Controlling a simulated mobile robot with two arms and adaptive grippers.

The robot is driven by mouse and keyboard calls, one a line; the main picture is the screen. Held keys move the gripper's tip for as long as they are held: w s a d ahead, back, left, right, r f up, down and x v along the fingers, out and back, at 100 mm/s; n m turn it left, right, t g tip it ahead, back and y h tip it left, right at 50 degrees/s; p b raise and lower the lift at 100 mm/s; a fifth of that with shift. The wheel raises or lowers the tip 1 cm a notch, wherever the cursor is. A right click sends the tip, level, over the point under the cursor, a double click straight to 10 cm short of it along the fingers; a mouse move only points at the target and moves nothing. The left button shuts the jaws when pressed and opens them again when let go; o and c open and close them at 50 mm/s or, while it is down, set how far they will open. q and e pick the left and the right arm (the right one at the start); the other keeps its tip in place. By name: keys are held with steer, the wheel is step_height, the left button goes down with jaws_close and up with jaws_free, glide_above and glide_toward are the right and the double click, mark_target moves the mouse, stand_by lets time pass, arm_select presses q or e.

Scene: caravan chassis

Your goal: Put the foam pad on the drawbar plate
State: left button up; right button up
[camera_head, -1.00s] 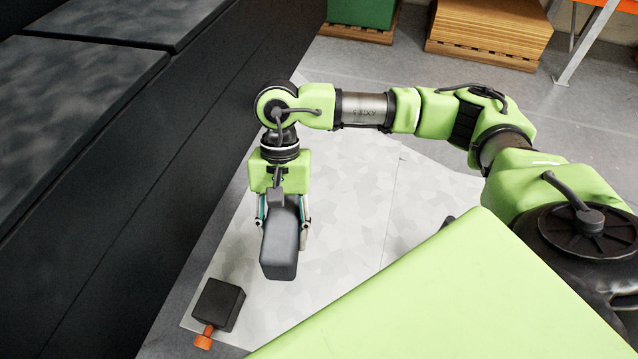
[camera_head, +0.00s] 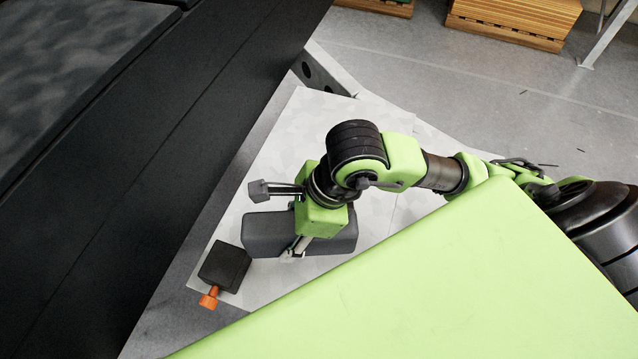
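The foam pad (camera_head: 268,232) is a long dark grey block with rounded edges. It lies crosswise in the picture under my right gripper (camera_head: 297,247), which points down over its middle and hides that part. The fingers appear shut on the pad, with one finger showing on its near side. The drawbar plate (camera_head: 290,130) is the pale grey mottled sheet below. The pad is over its near part, and I cannot tell whether it touches the plate. My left gripper is not in view.
A black block (camera_head: 224,266) with an orange knob (camera_head: 209,298) sits at the plate's near left corner, close to the pad's left end. The dark caravan side (camera_head: 170,130) rises on the left. The plate's far part is clear. Wooden pallets (camera_head: 515,18) stand far back.

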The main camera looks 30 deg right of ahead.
steer(key=w+d+f+b, duration=0.8)
steer(key=w+b, duration=0.1)
steer(key=shift+d+f, duration=0.1)
steer(key=shift+f, duration=0.1)
steer(key=shift+w+d+f, duration=0.25)
steer(key=shift+w+f, duration=0.15)
steer(key=shift+f, duration=0.1)
step_height(320, 180, down, 3)
steer(key=shift+w+d+f+p, duration=0.1)
steer(key=shift+d+p, duration=0.05)
steer(key=shift+p, duration=0.25)
steer(key=shift+f, duration=0.2)
steer(key=o, duration=1.1)
